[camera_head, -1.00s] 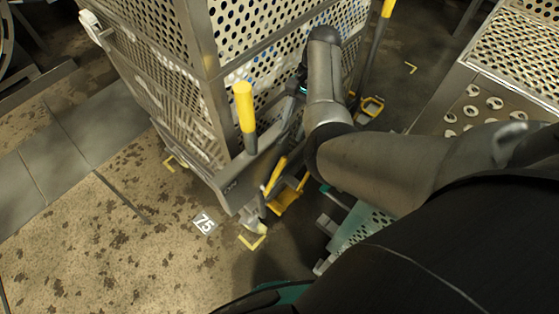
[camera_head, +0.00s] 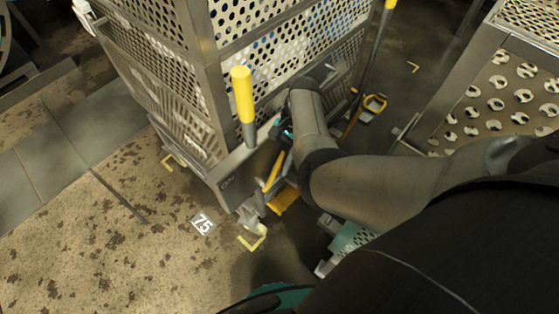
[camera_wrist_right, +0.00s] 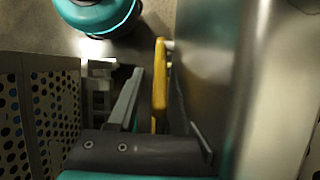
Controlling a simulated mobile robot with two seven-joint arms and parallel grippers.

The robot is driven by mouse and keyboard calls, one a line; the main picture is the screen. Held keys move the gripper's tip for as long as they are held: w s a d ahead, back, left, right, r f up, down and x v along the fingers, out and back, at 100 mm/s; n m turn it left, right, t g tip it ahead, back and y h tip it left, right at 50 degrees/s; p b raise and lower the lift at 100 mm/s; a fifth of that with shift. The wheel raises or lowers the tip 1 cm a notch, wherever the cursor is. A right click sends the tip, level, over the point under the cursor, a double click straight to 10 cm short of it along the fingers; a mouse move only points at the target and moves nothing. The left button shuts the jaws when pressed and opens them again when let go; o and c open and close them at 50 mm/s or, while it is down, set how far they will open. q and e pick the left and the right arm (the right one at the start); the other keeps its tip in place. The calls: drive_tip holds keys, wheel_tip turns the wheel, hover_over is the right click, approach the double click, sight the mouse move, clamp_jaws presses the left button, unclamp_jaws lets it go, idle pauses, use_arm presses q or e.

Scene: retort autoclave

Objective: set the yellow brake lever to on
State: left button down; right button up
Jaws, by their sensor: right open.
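The yellow brake lever (camera_head: 273,172) is a short slanted bar low on the near side of the perforated cart, beside a wider yellow piece (camera_head: 286,200). My right gripper (camera_head: 277,142) is just above the lever, partly hidden by my own arm. In the right wrist view a yellow bar (camera_wrist_right: 160,88), apparently the lever, stands in the opening of the right gripper (camera_wrist_right: 158,115). The jaws are open; I cannot tell whether they touch it. My left gripper is not in view.
The perforated metal cart (camera_head: 205,90) fills the upper middle, with an upright yellow-topped handle (camera_head: 242,95) close to my right gripper. Another yellow-topped pole (camera_head: 376,55) stands farther right. A metal table (camera_head: 490,100) is at right.

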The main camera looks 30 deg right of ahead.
clamp_jaws()
idle(0.3)
idle(1.1)
